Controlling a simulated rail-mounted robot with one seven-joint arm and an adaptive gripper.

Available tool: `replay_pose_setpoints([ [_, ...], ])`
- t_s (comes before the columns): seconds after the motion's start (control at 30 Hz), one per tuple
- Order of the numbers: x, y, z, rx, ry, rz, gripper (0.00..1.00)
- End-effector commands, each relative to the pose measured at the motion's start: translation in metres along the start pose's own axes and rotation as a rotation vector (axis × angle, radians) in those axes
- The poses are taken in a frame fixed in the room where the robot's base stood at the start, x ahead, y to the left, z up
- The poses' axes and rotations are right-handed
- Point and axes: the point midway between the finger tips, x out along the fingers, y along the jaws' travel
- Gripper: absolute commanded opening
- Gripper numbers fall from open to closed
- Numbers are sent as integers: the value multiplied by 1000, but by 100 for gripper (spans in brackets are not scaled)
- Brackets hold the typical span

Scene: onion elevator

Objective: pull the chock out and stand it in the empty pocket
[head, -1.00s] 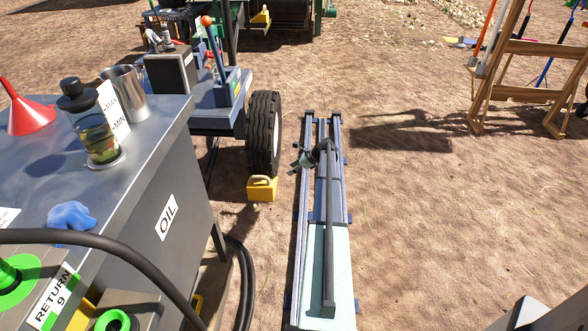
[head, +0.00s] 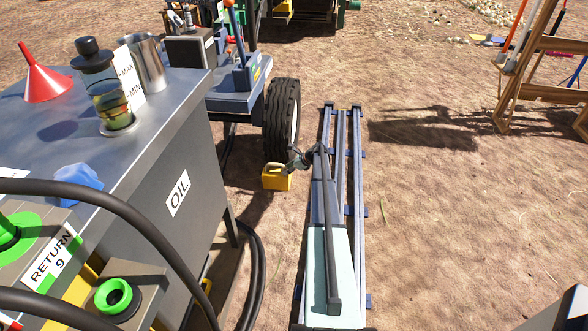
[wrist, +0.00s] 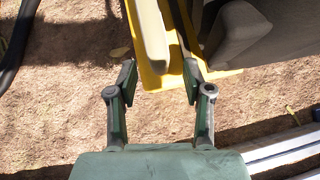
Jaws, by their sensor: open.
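The yellow chock (head: 276,178) sits on the dirt against the foot of the black tyre (head: 282,118) in the head view. It has a raised handle on top. My gripper (head: 297,160) is at its upper right side, small and dark there. In the wrist view my gripper (wrist: 159,70) is open, with its two fingers apart and empty. The chock's handle bar (wrist: 150,35) runs just beyond and between the fingertips, above the yellow base (wrist: 155,77). I cannot tell whether the fingers touch it. I cannot make out the empty pocket.
The tyre (wrist: 242,35) stands close to the right finger in the wrist view. The grey oil cabinet (head: 175,190) stands at left, with black hoses (head: 150,235) in front. A wooden frame (head: 550,75) stands far right. Open dirt (head: 450,210) lies right of my rails.

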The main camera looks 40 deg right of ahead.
Motion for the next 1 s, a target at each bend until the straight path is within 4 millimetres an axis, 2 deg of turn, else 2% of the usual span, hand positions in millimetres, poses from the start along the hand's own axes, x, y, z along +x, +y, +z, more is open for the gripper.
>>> replay_pose_setpoints([
  [0.13,11,0,0,0,0,0,51],
  [0.5,13,0,0,1,0,0,51],
  [0.63,12,0,0,0,0,0,5],
  [0.67,12,0,0,0,0,0,0],
  [1.0,12,2,0,0,0,1,0],
])
